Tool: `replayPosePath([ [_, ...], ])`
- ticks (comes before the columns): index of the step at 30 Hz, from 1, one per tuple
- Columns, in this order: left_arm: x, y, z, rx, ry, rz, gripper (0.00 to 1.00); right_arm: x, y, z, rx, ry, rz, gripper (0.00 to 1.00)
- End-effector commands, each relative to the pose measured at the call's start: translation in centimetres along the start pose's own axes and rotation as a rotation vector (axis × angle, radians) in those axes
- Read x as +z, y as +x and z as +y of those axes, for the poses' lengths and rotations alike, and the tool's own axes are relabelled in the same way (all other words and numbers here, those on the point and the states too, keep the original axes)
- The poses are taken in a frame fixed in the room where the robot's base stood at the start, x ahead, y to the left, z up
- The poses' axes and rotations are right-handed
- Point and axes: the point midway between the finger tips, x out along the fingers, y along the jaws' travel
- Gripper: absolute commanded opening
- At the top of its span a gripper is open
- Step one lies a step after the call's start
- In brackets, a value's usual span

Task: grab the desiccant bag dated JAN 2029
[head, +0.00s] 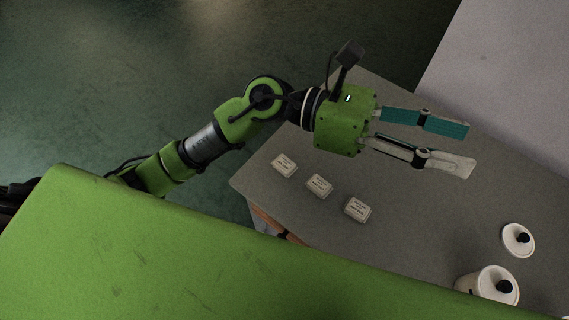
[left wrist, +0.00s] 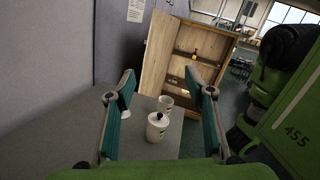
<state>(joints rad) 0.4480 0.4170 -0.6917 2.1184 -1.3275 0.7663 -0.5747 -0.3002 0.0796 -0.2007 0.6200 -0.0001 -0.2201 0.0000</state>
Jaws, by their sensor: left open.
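Three small white desiccant bags with dark print lie in a slanting row on the grey table (head: 420,225) in the head view: a left one (head: 284,166), a middle one (head: 319,186) and a right one (head: 357,209). Their print is too small to read, so I cannot tell which is dated JAN 2029. My left gripper (head: 450,146) is open and empty above the table, up and to the right of the bags. In the left wrist view, its fingers (left wrist: 160,112) stand wide apart, and no bag shows there. My right gripper is not in view.
A pale wall (head: 500,60) borders the table. A wooden cabinet (left wrist: 185,60) stands beyond.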

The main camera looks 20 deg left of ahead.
Motion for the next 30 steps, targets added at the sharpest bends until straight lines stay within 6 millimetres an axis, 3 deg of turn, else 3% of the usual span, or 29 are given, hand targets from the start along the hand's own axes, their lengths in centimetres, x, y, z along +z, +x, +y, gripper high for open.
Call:
replayPosePath([
  [3, -6.7, -1.3, 1.1, -0.038, 0.201, 0.349, 0.49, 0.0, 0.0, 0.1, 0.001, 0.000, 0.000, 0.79],
  [5, -9.8, -3.1, 2.3, -0.054, 0.287, 0.529, 0.49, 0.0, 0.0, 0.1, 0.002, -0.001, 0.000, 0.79],
  [8, -13.9, -7.8, 5.0, -0.068, 0.405, 0.837, 0.49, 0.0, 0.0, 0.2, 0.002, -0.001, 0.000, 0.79],
  [9, -15.1, -10.2, 6.2, -0.070, 0.441, 0.961, 0.49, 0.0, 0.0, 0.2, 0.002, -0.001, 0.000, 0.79],
  [12, -16.4, -16.3, 8.9, -0.066, 0.496, 1.241, 0.49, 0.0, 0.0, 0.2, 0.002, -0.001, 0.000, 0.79],
  [15, -16.1, -21.8, 10.7, -0.055, 0.512, 1.464, 0.49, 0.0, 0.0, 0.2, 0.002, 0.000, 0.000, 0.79],
  [18, -15.4, -25.5, 11.6, -0.045, 0.505, 1.611, 0.49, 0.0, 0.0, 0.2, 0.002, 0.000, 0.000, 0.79],
  [23, -15.2, -27.9, 12.1, -0.039, 0.491, 1.701, 0.49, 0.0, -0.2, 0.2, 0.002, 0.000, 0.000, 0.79],
  [30, -19.2, -28.4, 13.2, -0.042, 0.486, 1.702, 0.49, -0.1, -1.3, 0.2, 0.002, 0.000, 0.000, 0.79],
])
